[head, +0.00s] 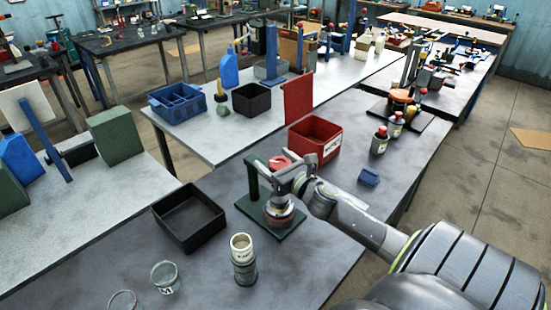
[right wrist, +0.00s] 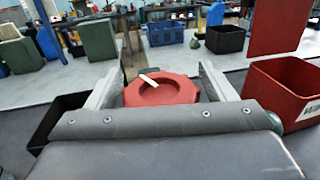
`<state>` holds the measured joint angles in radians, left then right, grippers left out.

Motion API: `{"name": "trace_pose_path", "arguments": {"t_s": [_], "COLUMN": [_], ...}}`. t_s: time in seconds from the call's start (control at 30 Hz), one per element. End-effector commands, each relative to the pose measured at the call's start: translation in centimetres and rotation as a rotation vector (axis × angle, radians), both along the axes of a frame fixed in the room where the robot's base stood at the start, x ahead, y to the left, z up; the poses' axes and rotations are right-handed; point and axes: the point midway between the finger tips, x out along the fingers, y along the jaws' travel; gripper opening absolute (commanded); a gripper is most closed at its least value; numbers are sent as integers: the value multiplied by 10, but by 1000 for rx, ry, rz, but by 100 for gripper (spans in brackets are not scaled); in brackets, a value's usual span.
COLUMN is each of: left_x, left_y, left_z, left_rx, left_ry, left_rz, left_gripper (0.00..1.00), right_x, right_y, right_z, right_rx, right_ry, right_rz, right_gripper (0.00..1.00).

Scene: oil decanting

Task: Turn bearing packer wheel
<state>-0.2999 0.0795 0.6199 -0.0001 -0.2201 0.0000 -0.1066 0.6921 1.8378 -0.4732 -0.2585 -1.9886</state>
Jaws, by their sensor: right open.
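The bearing packer (head: 253,187) stands on a dark green base plate on the near dark table, with a green post and a round pot low down. Its red wheel (head: 279,163) is at the top, partly hidden by my right gripper (head: 272,170). In the right wrist view the wheel (right wrist: 160,92), with a white mark on its top, sits between the two spread fingers of the right gripper (right wrist: 158,86). Gaps show between the wheel and both fingers, so the gripper is open around it. My left gripper is not in view.
A red open box (head: 316,143) stands just behind the packer, and a black tray (head: 188,218) to its left. A cream-topped can (head: 243,262) stands in front.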

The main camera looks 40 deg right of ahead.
Motion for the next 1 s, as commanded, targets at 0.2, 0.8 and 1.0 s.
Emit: {"name": "trace_pose_path", "arguments": {"t_s": [0.2, 0.8, 1.0], "left_x": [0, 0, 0], "left_y": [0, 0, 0], "left_z": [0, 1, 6], "left_rx": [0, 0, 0], "left_ry": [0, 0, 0], "left_rz": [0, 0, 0], "left_gripper": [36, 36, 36], "right_x": [1, 0, 1], "right_y": [0, 0, 0], "right_z": [0, 0, 1], "right_rx": [1, 4, 7], "right_ry": [0, -1, -3], "right_rz": [0, -14, -89], "right_gripper": [77, 32, 32]}}
